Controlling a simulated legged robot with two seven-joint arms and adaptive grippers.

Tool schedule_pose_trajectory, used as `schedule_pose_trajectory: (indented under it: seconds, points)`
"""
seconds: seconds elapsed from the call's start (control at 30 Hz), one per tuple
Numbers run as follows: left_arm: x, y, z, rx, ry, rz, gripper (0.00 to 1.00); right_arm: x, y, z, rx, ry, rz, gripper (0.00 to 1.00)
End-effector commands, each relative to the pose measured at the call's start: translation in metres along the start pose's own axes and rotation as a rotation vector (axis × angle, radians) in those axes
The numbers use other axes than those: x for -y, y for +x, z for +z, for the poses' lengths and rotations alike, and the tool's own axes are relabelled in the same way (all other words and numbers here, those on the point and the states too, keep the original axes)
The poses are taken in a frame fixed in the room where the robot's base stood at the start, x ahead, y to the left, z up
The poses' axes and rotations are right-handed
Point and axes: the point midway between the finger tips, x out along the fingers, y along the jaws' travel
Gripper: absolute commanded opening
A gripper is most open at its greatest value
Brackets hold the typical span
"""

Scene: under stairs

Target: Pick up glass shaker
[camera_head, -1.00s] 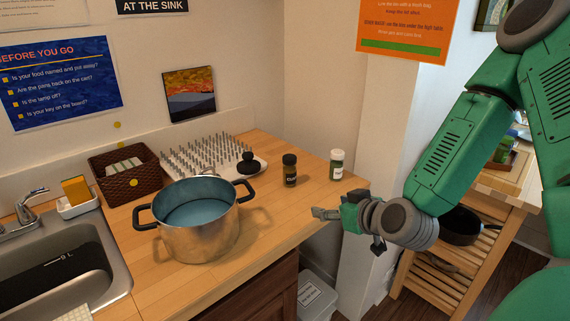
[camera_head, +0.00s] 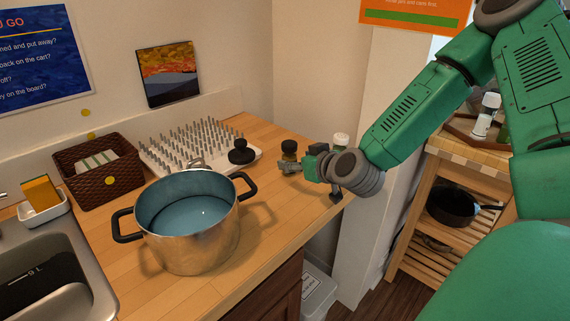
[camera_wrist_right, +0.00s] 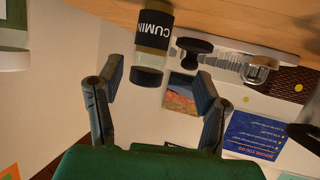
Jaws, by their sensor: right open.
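Two small glass shakers stand on the wooden counter. One has a black lid and a black label reading "CUMIN" (camera_head: 289,149); the other has a white lid (camera_head: 341,139). My right gripper (camera_head: 290,167) is in front of them and hides their lower parts. In the right wrist view, which is upside down, the cumin shaker (camera_wrist_right: 153,45) is ahead, with its black lid between the open fingers (camera_wrist_right: 158,78) in the picture. I see no contact with it. The white-lidded shaker (camera_wrist_right: 12,38) is at the left edge, partly cut off. My left gripper is out of view.
A steel pot (camera_head: 190,245) with blue inside stands left of my gripper. Behind it are a spiked white rack (camera_head: 160,157), a black knobbed object (camera_head: 242,153) and a wicker basket (camera_head: 75,182). A white wall post (camera_head: 367,230) rises right of the counter.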

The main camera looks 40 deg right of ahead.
Motion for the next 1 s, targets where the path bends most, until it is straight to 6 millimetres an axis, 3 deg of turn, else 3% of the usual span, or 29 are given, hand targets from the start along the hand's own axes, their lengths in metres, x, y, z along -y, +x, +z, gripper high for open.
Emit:
schedule_pose_trajectory:
  seconds: [0.23,0.5,0.8,0.83,1.0]
  points:
    - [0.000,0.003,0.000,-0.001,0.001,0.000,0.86,-0.005,0.020,0.003,0.000,0.006,0.001,0.60]
    - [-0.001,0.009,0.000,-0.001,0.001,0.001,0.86,0.001,0.057,0.004,0.001,0.000,0.002,0.60]
    - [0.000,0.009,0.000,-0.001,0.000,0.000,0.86,0.001,0.063,0.002,-0.001,0.001,0.002,0.60]
    - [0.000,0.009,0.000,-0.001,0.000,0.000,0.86,0.000,0.063,0.002,-0.001,0.002,0.001,0.57]
    - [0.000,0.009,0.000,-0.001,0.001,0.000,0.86,-0.002,0.064,0.003,0.000,0.004,0.000,0.01]
